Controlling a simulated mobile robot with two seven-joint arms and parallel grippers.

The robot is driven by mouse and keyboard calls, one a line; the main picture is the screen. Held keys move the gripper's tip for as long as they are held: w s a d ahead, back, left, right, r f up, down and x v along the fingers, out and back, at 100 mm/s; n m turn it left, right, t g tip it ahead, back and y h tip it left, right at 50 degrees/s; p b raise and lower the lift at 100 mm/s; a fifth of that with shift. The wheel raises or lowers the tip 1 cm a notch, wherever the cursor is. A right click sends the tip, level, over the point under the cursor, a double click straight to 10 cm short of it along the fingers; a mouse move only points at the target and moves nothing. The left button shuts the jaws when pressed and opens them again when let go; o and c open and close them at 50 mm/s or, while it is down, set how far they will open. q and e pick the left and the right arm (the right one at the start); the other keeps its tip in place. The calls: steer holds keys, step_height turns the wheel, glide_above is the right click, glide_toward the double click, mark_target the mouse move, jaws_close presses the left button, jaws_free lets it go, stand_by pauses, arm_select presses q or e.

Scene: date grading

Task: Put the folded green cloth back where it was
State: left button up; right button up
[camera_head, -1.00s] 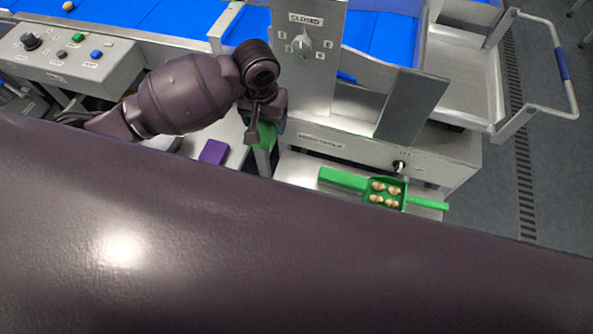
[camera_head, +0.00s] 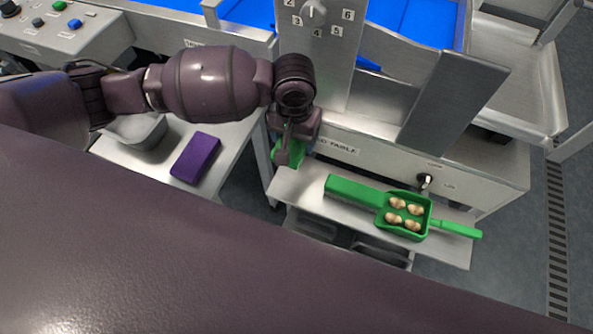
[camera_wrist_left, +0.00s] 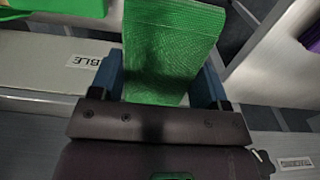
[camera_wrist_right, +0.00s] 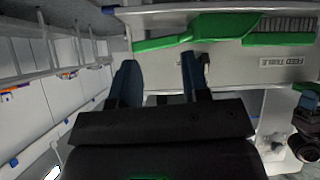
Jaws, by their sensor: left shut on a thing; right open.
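The folded green cloth (camera_head: 297,153) is in my left gripper (camera_head: 286,143), at the left end of the metal shelf; the gripper hides part of it. In the left wrist view the cloth (camera_wrist_left: 170,45) sits between the two blue fingers and extends away from them. I cannot tell whether it touches the shelf. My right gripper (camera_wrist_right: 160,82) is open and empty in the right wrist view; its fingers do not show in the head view.
A green scoop (camera_head: 352,191) with several pale brown dates (camera_head: 404,214) lies on the metal shelf (camera_head: 455,252). A purple folded item (camera_head: 195,157) and a grey tray (camera_head: 138,133) are on the left surface. An upright metal panel (camera_head: 455,105) stands behind the shelf.

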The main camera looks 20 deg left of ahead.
arm_select(q)
steer(key=b, duration=0.3)
glide_above(295, 177)
step_height(295, 177, down, 9)
steer(key=shift+s+f, duration=0.1)
steer(key=shift+f, duration=0.45)
step_height(295, 177, down, 5)
steer(key=shift+f+b, duration=0.15)
steer(key=shift+b, duration=0.7)
steer(key=shift+f, duration=0.3)
steer(key=shift+r, duration=0.2)
steer(key=shift+f, duration=0.1)
arm_select(e)
steer(key=shift+g, duration=0.3)
step_height(295, 177, down, 5)
steer(key=shift+d+r, duration=0.1)
arm_select(q)
steer(key=shift+f, duration=0.1)
arm_select(e)
steer(key=shift+w, duration=0.1)
